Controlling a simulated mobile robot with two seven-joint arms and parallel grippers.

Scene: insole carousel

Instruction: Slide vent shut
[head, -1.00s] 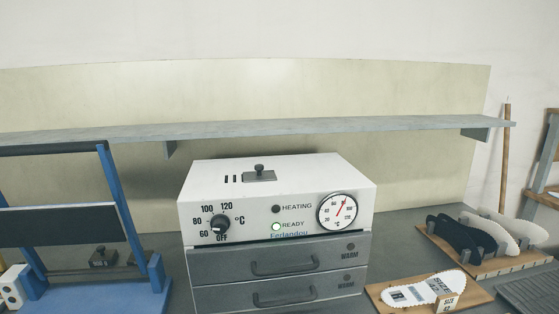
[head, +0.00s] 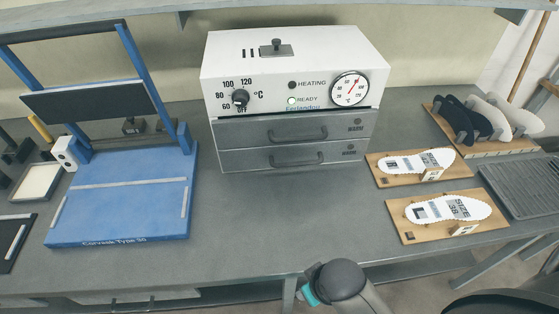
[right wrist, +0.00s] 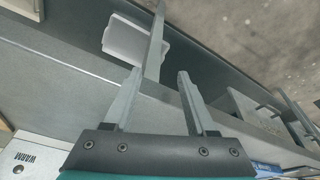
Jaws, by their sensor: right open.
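The vent is on the top of the white heater (head: 222,75). Its dark sliding plate with a knob (head: 277,47) sits right of the dark vent slots (head: 250,53), which show uncovered. My right gripper (right wrist: 159,75) is open and empty in the right wrist view, with its fingers over the grey bench area. A corner of a white surface marked WARM (right wrist: 25,158) shows at the lower left there. In the head view part of my arm shows at the bottom, but no fingers. My left gripper is not in view.
A blue press frame (head: 120,235) stands left of the heater. Wooden boards with white insoles (head: 445,208) lie to its right, with a rack of insoles (head: 490,150) behind. A shelf edge (head: 330,10) runs above the heater. The bench (head: 290,215) in front is clear.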

